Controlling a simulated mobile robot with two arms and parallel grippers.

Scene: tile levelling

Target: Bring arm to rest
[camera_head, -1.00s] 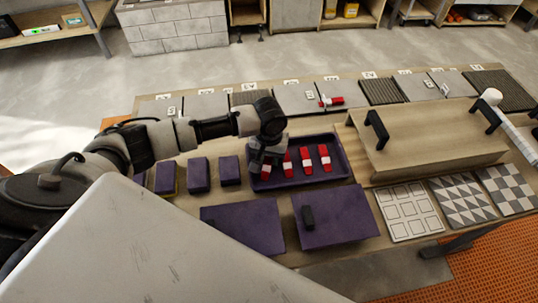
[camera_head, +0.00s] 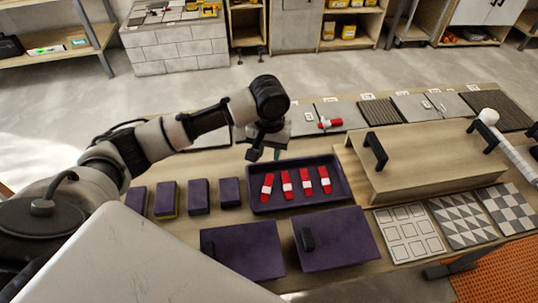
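My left arm comes in from the left, and its gripper (camera_head: 266,152) hangs above the far left edge of a purple tray (camera_head: 330,203). The gripper points down and is small and dark here; I cannot tell how far its fingers are apart. Several red and white levelling pieces (camera_head: 287,185) lie in a row in the tray, clear of the gripper. Another red and white piece (camera_head: 330,124) lies on a grey tile (camera_head: 340,113) in the back row. My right gripper is not in view.
Several purple blocks (camera_head: 198,196) stand left of the tray. A wooden board with black handles (camera_head: 430,160) stands right. Patterned tiles (camera_head: 409,232) lie at front right. A white-headed mallet (camera_head: 489,117) lies at the right.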

